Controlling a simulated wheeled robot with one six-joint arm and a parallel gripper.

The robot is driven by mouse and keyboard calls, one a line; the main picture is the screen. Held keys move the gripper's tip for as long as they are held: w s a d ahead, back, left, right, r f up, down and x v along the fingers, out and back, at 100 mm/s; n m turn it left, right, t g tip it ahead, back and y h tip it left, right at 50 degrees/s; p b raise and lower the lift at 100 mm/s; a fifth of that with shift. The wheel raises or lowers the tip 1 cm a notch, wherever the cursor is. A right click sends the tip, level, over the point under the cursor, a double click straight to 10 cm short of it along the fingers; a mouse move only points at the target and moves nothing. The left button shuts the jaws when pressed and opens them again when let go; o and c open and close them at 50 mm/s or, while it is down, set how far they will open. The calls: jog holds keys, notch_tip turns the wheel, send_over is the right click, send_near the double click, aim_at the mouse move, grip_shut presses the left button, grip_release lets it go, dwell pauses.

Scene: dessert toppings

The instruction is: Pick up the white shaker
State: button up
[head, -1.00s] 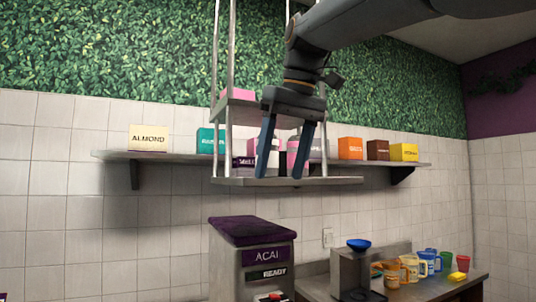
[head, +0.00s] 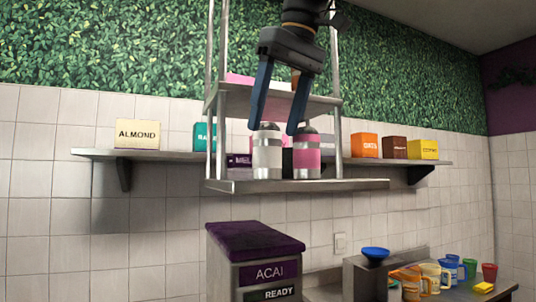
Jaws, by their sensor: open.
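The white shaker (head: 267,157) stands upright on the lower level of a hanging metal rack (head: 330,185), with grey bands and a domed grey top. My gripper (head: 273,130) points down from above with its two blue fingers spread. In the picture the fingertips come down on either side of the shaker's top, the right one in front of the gap beside the pink shaker. I cannot tell the depth between the fingers and the shaker. Nothing is held.
A pink shaker (head: 306,158) stands close to the right of the white one. The rack's upper shelf (head: 315,104) and posts are near my gripper. A wall shelf (head: 95,153) with labelled boxes lies behind. The purple-topped acai machine (head: 253,238) stands below.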

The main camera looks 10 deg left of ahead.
aim_at(267, 152)
jog(key=shift+p+x, duration=0.8)
jog(key=shift+x, duration=2.85)
jog(key=c, duration=1.2)
jog(key=shift+r, duration=0.1)
